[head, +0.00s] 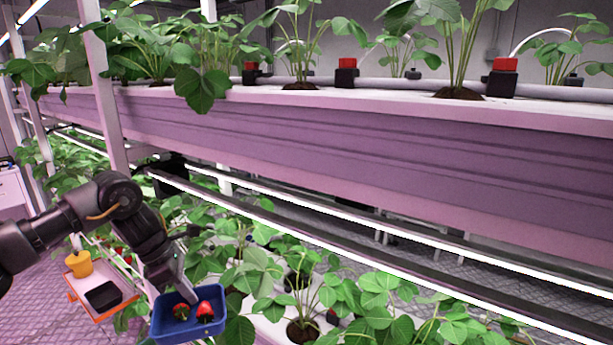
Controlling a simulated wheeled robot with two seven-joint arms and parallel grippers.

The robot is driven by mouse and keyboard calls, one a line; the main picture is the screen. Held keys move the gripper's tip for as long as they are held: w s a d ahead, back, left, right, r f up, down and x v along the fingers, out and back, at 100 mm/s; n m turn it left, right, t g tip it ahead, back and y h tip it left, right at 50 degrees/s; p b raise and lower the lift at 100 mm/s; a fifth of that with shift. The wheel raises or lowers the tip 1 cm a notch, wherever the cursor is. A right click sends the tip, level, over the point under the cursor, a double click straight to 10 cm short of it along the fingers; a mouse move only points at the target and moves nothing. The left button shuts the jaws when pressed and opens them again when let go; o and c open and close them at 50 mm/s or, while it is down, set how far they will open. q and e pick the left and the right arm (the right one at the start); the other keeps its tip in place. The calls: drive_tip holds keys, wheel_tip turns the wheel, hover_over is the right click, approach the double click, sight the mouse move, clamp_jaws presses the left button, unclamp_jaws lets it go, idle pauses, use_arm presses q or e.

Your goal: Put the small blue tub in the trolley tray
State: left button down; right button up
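The small blue tub (172,329) is at the bottom of the head view, left of centre, with red strawberries (204,311) in it. My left gripper (187,296) reaches down to the tub's far rim, with a finger over the inside, and appears shut on that wall. No support shows beneath the tub, and its lower edge is near the picture's bottom. The trolley tray (109,308), pale with an orange rim, is to the left of the tub and apart from it. My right gripper is out of view.
On the tray stand a yellow pot (79,265) and a black container (103,296). Strawberry plants (375,300) fill the lower rack right of the tub. A white upright post (104,90) and the upper gutter (350,140) stand above and behind my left arm.

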use_arm(q)
drive_tip(key=s+d+m+g+y, duration=0.15)
drive_tip(key=s+d+m, duration=0.25)
drive_tip(key=d, duration=0.4)
drive_tip(key=s+d+m+g+h, duration=0.1)
drive_tip(key=s+d+m+g, duration=0.1)
drive_tip(key=s+d+m, duration=0.45)
drive_tip(key=s+a+f+m+y, duration=0.1)
drive_tip(key=s+a+f, duration=0.1)
drive_tip(key=a, duration=0.3)
drive_tip(key=s+a+f+m+y, duration=0.1)
drive_tip(key=s+a+f, duration=0.1)
drive_tip(key=a, duration=0.4)
wheel_tip(320, 180, down, 11)
drive_tip(key=b, duration=1.1)
drive_tip(key=shift+s+d+g, duration=0.15)
drive_tip(key=shift+d+g, duration=0.25)
drive_tip(key=shift+g, duration=0.05)
drive_tip(key=shift+h, duration=0.25)
